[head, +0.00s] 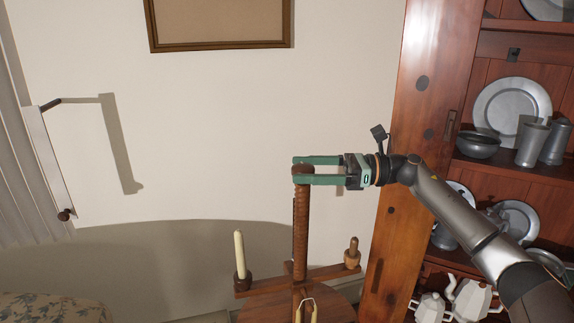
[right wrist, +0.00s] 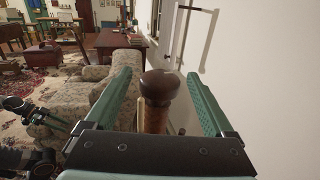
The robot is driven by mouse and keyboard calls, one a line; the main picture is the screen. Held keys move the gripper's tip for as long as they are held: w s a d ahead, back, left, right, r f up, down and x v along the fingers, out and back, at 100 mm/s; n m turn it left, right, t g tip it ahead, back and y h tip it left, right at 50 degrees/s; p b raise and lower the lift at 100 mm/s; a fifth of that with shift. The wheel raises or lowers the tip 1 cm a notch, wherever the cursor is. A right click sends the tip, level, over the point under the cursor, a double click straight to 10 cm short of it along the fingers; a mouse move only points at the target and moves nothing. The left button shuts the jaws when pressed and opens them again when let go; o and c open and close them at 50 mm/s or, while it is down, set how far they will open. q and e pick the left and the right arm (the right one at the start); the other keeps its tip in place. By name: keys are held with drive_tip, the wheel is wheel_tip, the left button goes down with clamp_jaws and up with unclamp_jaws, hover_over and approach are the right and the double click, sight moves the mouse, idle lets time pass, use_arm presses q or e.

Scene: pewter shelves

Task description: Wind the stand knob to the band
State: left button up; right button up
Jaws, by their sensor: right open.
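The stand is a wooden threaded post (head: 301,235) with a dark round knob (head: 303,169) on top. A wooden crossbar (head: 272,285) crosses the post low down. My right gripper (head: 296,170) comes in from the right at the knob's height. Its teal fingers are open, one on each side of the knob. In the right wrist view the knob (right wrist: 159,86) stands between the fingers, with gaps on both sides. I cannot make out a band on the post.
A cream candle (head: 240,255) stands on the crossbar's left end, and a wooden peg (head: 352,252) on its right. A wooden dresser (head: 425,120) with pewter plates and cups is close on the right. Plain wall lies behind. An armchair (right wrist: 90,100) shows in the right wrist view.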

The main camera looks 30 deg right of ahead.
drive_tip(key=shift+x, duration=2)
drive_tip(key=shift+c, duration=0.3)
drive_tip(key=c, duration=1.3)
drive_tip(key=shift+f+m+t+h, duration=0.1)
drive_tip(key=shift+m+t+h, duration=0.25)
drive_tip(key=shift+t, duration=0.25)
